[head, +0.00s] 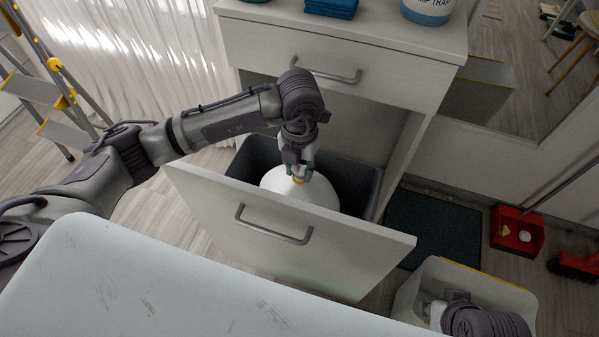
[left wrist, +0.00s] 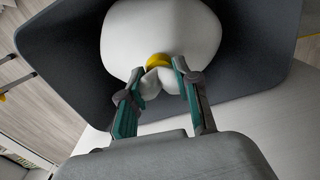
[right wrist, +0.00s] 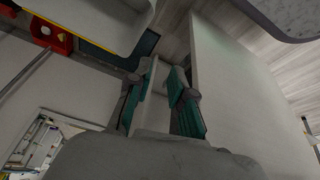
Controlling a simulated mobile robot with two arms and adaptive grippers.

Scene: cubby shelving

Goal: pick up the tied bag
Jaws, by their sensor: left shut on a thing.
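The tied bag (head: 312,194) is white and rounded with a yellow tie at its neck. It sits in a dark grey bin (head: 362,180) inside the pulled-out drawer. My left gripper (head: 298,174) points down from above and is shut on the bag's neck by the yellow tie. In the left wrist view the bag (left wrist: 160,28) fills the space beyond the fingertips (left wrist: 160,72), with the dark bin around it. My right gripper (head: 432,308) is low at the right; in the right wrist view its fingers (right wrist: 158,78) are apart with no held object visible.
The drawer front (head: 290,262) with its handle stands before the bin. A closed drawer (head: 330,60) and countertop are above. A pale bin (head: 480,283) is near my right gripper. A dark mat (head: 432,228), red box (head: 515,232) and stepladder (head: 45,80) stand around.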

